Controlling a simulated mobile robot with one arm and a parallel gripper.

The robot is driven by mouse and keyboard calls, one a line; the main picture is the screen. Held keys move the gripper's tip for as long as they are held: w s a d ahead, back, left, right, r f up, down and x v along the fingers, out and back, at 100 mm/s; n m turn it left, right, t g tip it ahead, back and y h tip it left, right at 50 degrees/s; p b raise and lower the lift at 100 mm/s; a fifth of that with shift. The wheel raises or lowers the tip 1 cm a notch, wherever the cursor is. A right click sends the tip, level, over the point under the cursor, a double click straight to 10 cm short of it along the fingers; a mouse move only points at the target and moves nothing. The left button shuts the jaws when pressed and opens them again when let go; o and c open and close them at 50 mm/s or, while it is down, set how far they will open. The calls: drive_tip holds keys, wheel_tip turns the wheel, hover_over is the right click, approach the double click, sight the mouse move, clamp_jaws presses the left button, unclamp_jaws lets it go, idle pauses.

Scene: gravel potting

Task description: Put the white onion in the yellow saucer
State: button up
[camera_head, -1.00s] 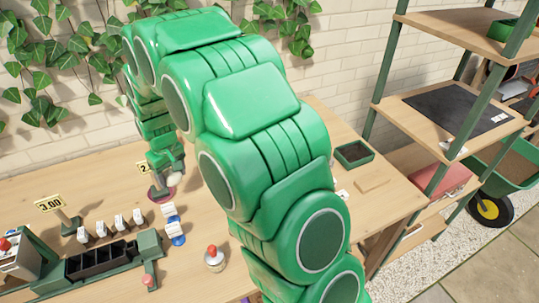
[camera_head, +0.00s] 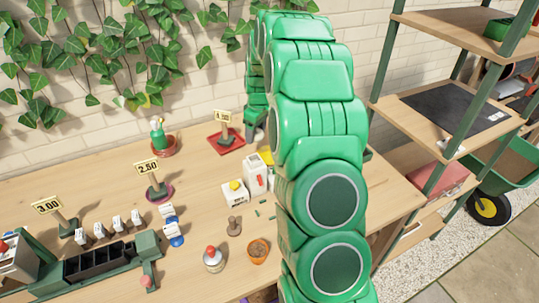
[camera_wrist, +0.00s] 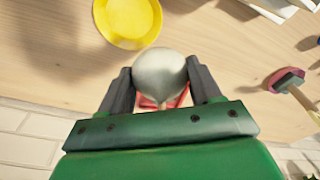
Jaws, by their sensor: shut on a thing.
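The white onion (camera_wrist: 160,65) is held between the two dark fingers of my gripper (camera_wrist: 160,78) in the wrist view. The yellow saucer (camera_wrist: 126,28) lies on the wooden table just beyond the onion, slightly left, cut by the top edge; its visible part is empty. The onion is apart from it in the picture. A bit of yellow (camera_head: 266,157) shows beside my arm, possibly the saucer.
A red tray (camera_head: 213,142) with a price sign stands near my gripper, left of it. White cartons (camera_head: 255,172), a terracotta pot (camera_head: 258,250) and a potted cactus (camera_head: 160,146) stand on the table. The sign marked 2.50 stands on a pink saucer (camera_head: 167,192).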

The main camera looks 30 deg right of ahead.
hover_over(269, 157)
drive_tip(key=shift+s+f, duration=0.15)
drive_tip(key=shift+f, duration=2.35)
drive_tip(key=shift+s+f, duration=0.15)
drive_tip(key=shift+f, duration=2.35)
drive_tip(key=shift+f, duration=0.15)
drive_tip(key=o, duration=0.8)
